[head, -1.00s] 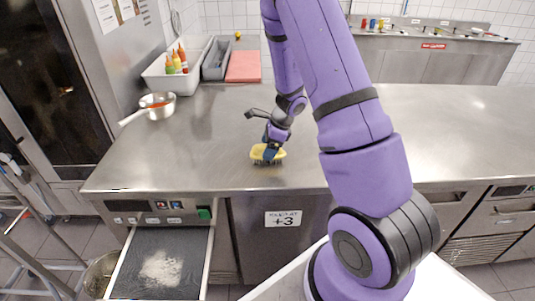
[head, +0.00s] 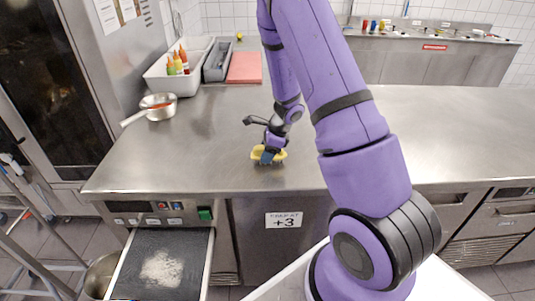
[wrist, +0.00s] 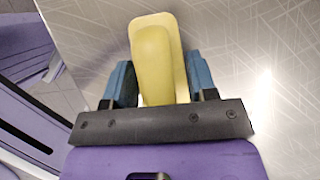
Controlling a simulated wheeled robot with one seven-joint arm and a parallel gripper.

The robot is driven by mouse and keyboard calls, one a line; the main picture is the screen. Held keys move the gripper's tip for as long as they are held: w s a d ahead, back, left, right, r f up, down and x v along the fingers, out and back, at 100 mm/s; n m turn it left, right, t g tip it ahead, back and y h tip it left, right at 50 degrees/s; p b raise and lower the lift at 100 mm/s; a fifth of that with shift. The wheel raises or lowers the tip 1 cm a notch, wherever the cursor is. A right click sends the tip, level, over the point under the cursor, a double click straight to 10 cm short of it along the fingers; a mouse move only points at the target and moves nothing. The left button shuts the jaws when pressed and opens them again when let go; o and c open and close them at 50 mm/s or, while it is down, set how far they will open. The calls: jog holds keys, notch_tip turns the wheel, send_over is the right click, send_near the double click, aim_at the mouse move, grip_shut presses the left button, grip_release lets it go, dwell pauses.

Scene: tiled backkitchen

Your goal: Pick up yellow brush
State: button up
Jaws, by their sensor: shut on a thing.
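The yellow brush (head: 256,153) is at the front part of the steel counter (head: 205,150), near its front edge. In the wrist view the brush's yellow back and raised grip (wrist: 155,62) lie between the two blue-padded fingers. My gripper (head: 267,156) reaches down from above and is shut on the brush; it also shows in the wrist view (wrist: 160,85). The bristles are not clear in the head view now, and I cannot tell whether they touch the counter.
A saucepan (head: 158,107) with red contents stands at the counter's left. Behind it are a white bin (head: 160,84) with sauce bottles, a grey tray (head: 217,62) and a red board (head: 244,68). An open drawer (head: 208,262) juts out below. The counter's right side is clear.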

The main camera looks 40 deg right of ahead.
notch_tip(320, 180, up, 10)
jog(key=shift+f, duration=0.1)
dwell(0.4)
jog(key=o, duration=0.5)
jog(key=shift+c, duration=0.2)
jog(key=c, duration=0.3)
